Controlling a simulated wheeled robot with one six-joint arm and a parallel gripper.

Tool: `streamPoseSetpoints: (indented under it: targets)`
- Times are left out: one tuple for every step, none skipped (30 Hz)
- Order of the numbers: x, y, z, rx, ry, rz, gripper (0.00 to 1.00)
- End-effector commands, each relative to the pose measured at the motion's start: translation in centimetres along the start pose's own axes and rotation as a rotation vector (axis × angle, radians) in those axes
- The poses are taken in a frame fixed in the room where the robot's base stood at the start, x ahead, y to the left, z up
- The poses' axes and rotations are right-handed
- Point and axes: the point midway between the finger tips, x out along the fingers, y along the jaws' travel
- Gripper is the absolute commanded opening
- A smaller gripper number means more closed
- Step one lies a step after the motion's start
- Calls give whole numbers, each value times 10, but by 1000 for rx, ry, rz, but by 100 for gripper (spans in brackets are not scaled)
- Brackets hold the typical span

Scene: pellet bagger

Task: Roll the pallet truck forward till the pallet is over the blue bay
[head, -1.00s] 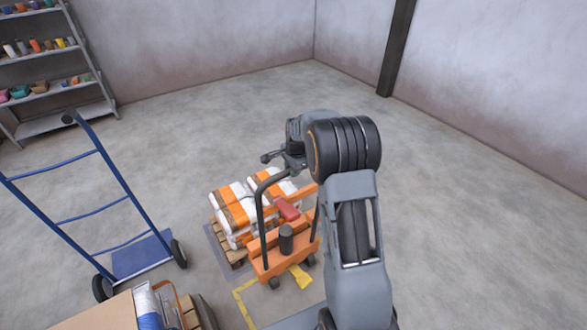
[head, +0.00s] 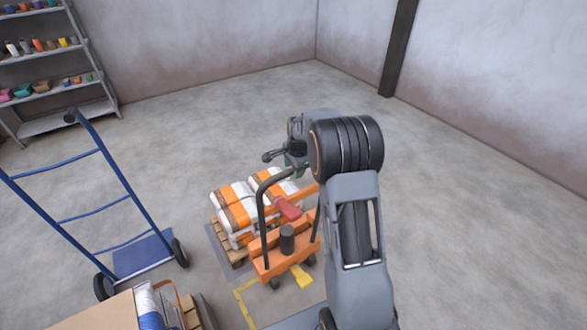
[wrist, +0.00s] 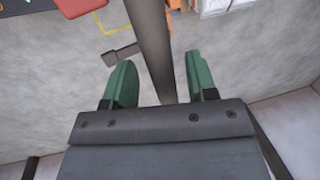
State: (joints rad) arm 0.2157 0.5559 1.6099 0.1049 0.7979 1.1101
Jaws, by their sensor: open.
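The orange pallet truck (head: 270,263) stands in the middle of the head view, its black hoop handle (head: 262,215) upright. Ahead of it, white and orange bags (head: 232,207) lie on a wooden pallet (head: 237,256). A dull blue-grey floor patch (head: 216,244), apparently the blue bay, shows along the pallet's left side; the rest is hidden beneath the load. My gripper (wrist: 158,78) is open, its green fingers on either side of a dark bar (wrist: 151,45), apparently the handle. I cannot tell whether they touch it. In the head view, my arm partly hides the gripper.
A blue hand truck (head: 140,255) stands at left, near a cardboard box (head: 98,312) at the bottom edge. Yellow floor marking (head: 243,306) lies behind the pallet truck. Shelves (head: 48,75) stand at the back left. The floor beyond the pallet is clear up to the walls.

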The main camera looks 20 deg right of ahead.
Motion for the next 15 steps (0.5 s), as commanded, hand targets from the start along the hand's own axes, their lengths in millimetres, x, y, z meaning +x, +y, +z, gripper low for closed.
streamPoseSetpoints:
  targets:
    - [-6, -1, 0, 0, 2, -4, 52]
    - [-10, -1, -1, 0, 2, -5, 52]
    - [-16, -1, -1, 0, 2, -5, 52]
    - [-22, -1, -1, 0, 3, -6, 52]
    - [-28, -1, -1, 0, 3, -6, 52]
    - [-36, -1, -1, 0, 3, -6, 52]
    - [-43, -1, -1, 0, 4, -7, 52]
    - [-49, 0, -1, 0, 3, -6, 52]
    - [-58, 0, -1, 0, 3, -6, 52]
    - [-64, -1, -1, 0, 3, -6, 52]
    - [-70, -1, -1, 0, 3, -6, 52]
    - [-78, -1, -1, 0, 4, -7, 52]
    - [-83, 0, 0, 0, 3, -6, 52]
    - [-89, -1, -1, 0, 3, -6, 52]
    - [-96, 0, 0, 0, 3, -5, 52]
